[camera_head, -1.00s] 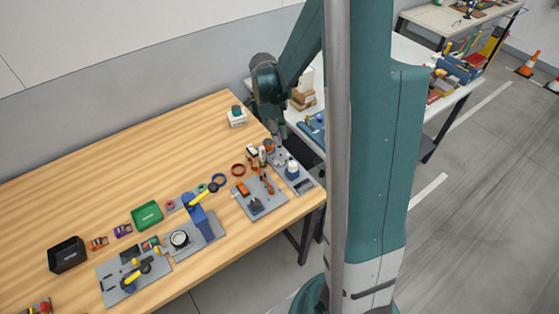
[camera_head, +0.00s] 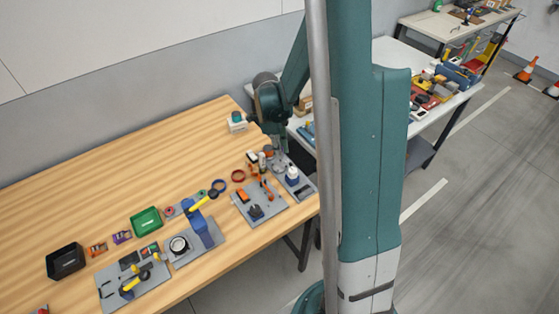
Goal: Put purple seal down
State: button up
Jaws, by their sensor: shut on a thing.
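My gripper (camera_head: 279,160) is at the right end of the wooden bench, low over the back part of a grey plate (camera_head: 305,190). It is small in the picture and points down. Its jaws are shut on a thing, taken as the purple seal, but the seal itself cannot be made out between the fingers. A white bottle with a dark blue top (camera_head: 292,176) stands on the same plate, just in front and to the right of my gripper. I cannot tell whether the held thing touches the plate.
A grey tool board (camera_head: 262,217) is close by. A green tray (camera_head: 146,221) and black bin (camera_head: 65,261) stand farther left. The back middle of the bench (camera_head: 130,160) is clear.

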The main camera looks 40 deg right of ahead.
jog(key=shift+f, duration=0.75)
jog(key=shift+f, duration=0.15)
jog(key=shift+f, duration=1.95)
jog(key=shift+f, duration=0.15)
jog(key=o, duration=0.8)
jog(key=shift+c, duration=0.2)
jog(key=shift+r, duration=0.2)
notch_tip(320, 180, up, 12)
jog(key=w+a, duration=0.1)
jog(key=shift+a, duration=0.15)
jog(key=shift+w+f, duration=0.1)
